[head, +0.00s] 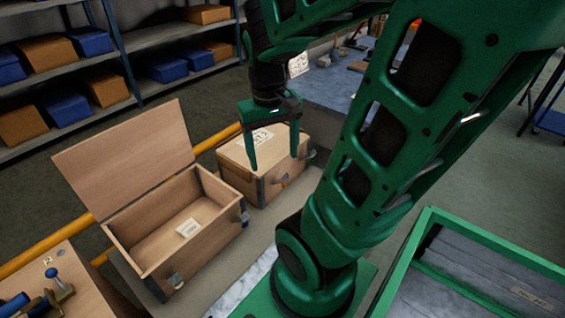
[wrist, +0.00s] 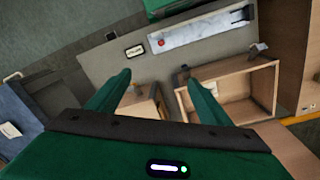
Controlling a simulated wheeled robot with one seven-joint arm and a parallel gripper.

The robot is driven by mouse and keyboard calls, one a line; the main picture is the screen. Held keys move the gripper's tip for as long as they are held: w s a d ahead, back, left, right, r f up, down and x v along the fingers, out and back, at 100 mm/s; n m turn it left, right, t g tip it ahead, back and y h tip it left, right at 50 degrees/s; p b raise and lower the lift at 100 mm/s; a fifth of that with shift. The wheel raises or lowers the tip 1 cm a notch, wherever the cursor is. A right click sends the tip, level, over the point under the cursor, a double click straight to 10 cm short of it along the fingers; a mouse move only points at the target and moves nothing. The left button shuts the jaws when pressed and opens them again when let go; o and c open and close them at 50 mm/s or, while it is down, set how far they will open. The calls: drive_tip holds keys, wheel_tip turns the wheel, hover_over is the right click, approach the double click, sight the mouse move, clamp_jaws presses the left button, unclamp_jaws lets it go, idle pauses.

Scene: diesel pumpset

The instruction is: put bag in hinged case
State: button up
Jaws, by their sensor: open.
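The open hinged case (head: 172,232) is a light wooden box left of centre, its lid (head: 128,160) raised at the back left. It also shows in the wrist view (wrist: 268,92). A small pale flat piece with dark marks (head: 188,228) lies on its floor; I cannot tell whether it is a bag or a label. I can make out no other bag. My gripper (head: 273,163) points down, open and empty, in front of or above a second, closed wooden case (head: 237,178). Its two green fingers also show spread in the wrist view (wrist: 158,78).
The closed case stands right behind the open one, with metal latches. A green-rimmed tray (head: 458,262) is at lower right. A wooden bench (head: 75,262) with blue-handled tools is at lower left. Shelves (head: 135,40) with blue and brown bins stand behind. My arm hides much of the right side.

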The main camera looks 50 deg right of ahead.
drive_tip(key=s+a+r, duration=0.1)
drive_tip(key=s+a, duration=0.1)
drive_tip(key=s, duration=0.3)
drive_tip(key=shift+s+a+m+y, duration=0.15)
drive_tip(key=shift+s+m+y, duration=0.15)
drive_tip(key=shift+m+y, duration=0.1)
drive_tip(key=shift+w+f, duration=0.25)
drive_tip(key=shift+w, duration=0.4)
